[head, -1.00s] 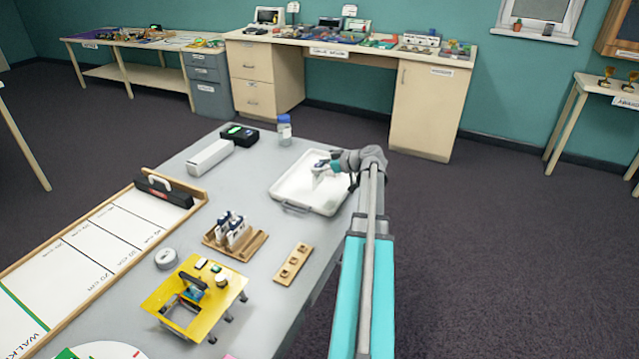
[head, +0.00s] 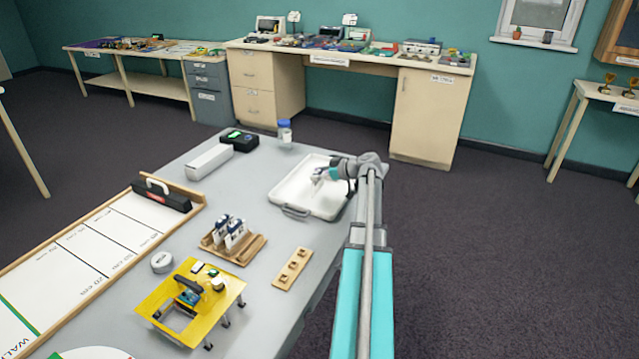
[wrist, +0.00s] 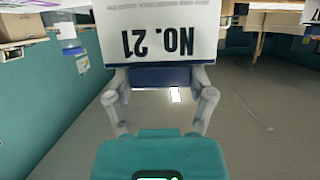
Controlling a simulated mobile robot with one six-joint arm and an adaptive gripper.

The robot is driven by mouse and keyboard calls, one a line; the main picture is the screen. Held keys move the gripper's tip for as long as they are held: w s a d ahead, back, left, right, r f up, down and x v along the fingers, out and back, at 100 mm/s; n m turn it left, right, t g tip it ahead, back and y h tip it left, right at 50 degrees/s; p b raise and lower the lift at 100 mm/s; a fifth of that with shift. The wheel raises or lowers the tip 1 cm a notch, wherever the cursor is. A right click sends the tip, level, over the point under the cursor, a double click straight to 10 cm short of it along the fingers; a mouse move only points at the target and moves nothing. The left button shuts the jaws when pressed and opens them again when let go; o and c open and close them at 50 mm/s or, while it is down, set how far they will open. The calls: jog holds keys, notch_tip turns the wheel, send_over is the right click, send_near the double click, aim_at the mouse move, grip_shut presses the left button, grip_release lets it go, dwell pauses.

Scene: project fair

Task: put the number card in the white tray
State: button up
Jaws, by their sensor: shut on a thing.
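My gripper (wrist: 160,76) is shut on the number card (wrist: 158,32), a white card marked "NO. 21" with a dark blue band. The print appears upside down in the wrist view. In the head view my gripper (head: 326,173) is over the white tray (head: 291,193) at the far right of the grey table, with the card small and pale below it. I cannot tell whether the card touches the tray floor. The rest of the tray looks empty.
A wooden rack (head: 246,255) with white-and-blue cards stands in front of the tray, beside a wooden strip (head: 292,269). A yellow stand (head: 205,320) is nearer. A blue-capped bottle (head: 285,133) and a long white box (head: 209,162) stand behind.

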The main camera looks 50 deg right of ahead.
aim_at(318, 182)
jog(key=shift+f+b, duration=1.1)
jog(key=shift+f, duration=0.35)
jog(key=shift+f, duration=0.2)
jog(key=o, duration=0.9)
jog(key=shift+r, duration=0.1)
jog(key=shift+r, duration=0.15)
jog(key=shift+s+r, duration=0.15)
jog(key=shift+s, duration=0.1)
jog(key=p+v, duration=0.4)
jog(key=v, duration=0.7)
jog(key=shift+s+p, duration=0.25)
jog(key=shift+p, duration=0.05)
jog(key=shift+s, duration=0.1)
